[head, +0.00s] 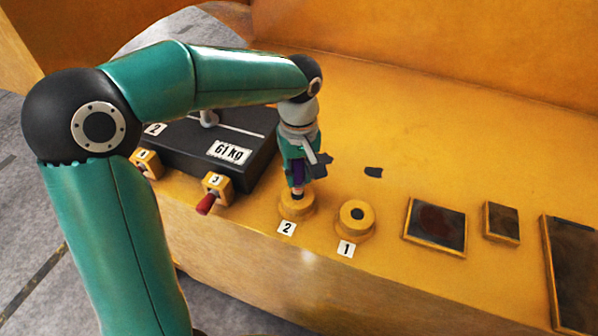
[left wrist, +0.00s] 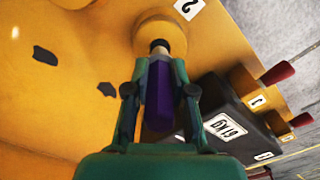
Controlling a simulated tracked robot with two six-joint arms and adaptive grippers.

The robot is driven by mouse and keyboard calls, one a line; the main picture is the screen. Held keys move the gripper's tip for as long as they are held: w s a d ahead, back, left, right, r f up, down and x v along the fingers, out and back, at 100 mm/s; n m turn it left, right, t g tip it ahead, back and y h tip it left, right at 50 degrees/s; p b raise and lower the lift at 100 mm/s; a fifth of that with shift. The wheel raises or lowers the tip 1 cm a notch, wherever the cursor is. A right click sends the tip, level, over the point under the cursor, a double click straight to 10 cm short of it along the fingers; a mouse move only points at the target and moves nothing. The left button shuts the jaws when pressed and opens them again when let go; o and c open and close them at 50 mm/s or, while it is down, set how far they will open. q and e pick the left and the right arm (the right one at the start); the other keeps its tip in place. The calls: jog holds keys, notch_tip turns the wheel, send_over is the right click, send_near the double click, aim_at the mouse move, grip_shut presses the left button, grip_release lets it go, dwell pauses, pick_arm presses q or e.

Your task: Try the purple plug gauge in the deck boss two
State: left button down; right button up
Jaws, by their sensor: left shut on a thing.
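My left gripper (head: 304,168) is shut on the purple plug gauge (head: 297,173), which stands roughly upright over deck boss two (head: 297,207). In the left wrist view the purple handle (left wrist: 159,98) sits between the fingers (left wrist: 159,88). The gauge's dark end meets the top of the round yellow boss (left wrist: 174,36) at its middle. I cannot tell how far the end is inside the bore. The label "2" (head: 287,228) lies in front of this boss. My right gripper is not in view.
Deck boss one (head: 356,219), with an open dark bore, stands just right of boss two. A black 61 kg casting (head: 254,172) lies to the left. Dark framed recesses (head: 435,226) lie right.

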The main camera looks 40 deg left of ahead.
aim_at(298, 183)
pick_arm(q)
jog(key=shift+f, duration=0.15)
jog(key=shift+f+b, duration=1.25)
jog(key=shift+f, duration=0.15)
jog(key=shift+r, duration=0.1)
dwell(1.0)
jog(key=shift+r+p, duration=2.05)
jog(key=shift+r, duration=0.45)
jog(key=shift+f, duration=0.15)
